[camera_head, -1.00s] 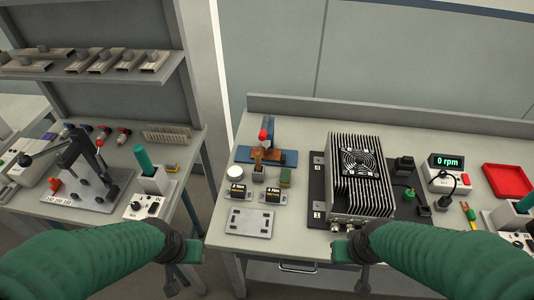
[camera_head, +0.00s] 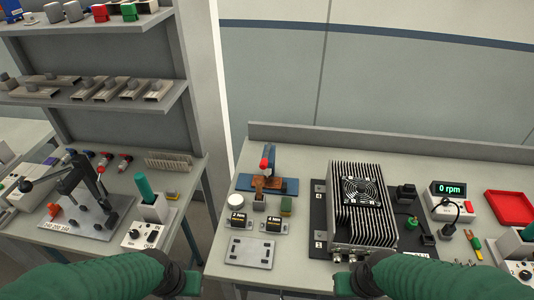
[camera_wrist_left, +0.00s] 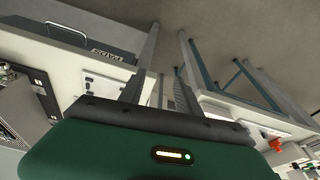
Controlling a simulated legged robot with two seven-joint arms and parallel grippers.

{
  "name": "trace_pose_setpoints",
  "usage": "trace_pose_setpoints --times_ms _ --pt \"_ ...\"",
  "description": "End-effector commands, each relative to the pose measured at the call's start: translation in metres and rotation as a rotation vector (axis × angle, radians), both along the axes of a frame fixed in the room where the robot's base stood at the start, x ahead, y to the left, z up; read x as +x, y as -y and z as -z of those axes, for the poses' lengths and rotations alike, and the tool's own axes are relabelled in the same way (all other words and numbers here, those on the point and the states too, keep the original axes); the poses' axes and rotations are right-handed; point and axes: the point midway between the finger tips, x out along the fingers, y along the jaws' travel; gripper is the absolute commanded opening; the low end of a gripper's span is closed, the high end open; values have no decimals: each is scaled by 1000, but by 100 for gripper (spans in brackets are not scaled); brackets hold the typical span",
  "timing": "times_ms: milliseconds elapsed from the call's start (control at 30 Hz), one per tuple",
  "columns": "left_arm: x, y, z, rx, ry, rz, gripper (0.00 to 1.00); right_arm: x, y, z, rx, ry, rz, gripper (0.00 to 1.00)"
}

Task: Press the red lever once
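A small bench tool with a red-tipped lever (camera_head: 265,163) stands on a blue base (camera_head: 285,186) at the back left of the right-hand table. The lever stands upright, with a brown part below it. My left gripper (camera_head: 194,283) is at the bottom of the head view, in front of the gap between the tables and well short of the lever. In the left wrist view its two fingers (camera_wrist_left: 160,88) are apart with nothing between them. My right gripper (camera_head: 343,284) is low at the right table's front edge, away from the lever; its fingers are too unclear to judge.
A finned heatsink unit (camera_head: 363,205), two labelled blocks (camera_head: 254,221) and a grey plate (camera_head: 249,252) lie on the right table. A red tray (camera_head: 510,206) is far right. The left table holds a black lever press (camera_head: 80,185) below shelves (camera_head: 100,100).

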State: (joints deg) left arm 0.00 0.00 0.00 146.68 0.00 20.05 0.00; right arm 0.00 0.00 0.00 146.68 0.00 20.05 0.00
Motion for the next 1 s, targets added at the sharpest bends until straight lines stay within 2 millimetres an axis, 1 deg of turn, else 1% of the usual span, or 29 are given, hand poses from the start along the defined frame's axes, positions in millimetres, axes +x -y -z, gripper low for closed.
trace_pose_setpoints --times_ms 33,200,300,1000 --pt "0 0 0 0 0 0 33 0 0 0 0 0 0 36" --pt "0 0 0 0 0 0 11 0 0 0 0 0 0 36" --pt "0 0 0 0 0 0 0 0 0 0 0 0 0 36" --pt "0 0 0 0 0 0 0 0 0 0 0 0 0 36"
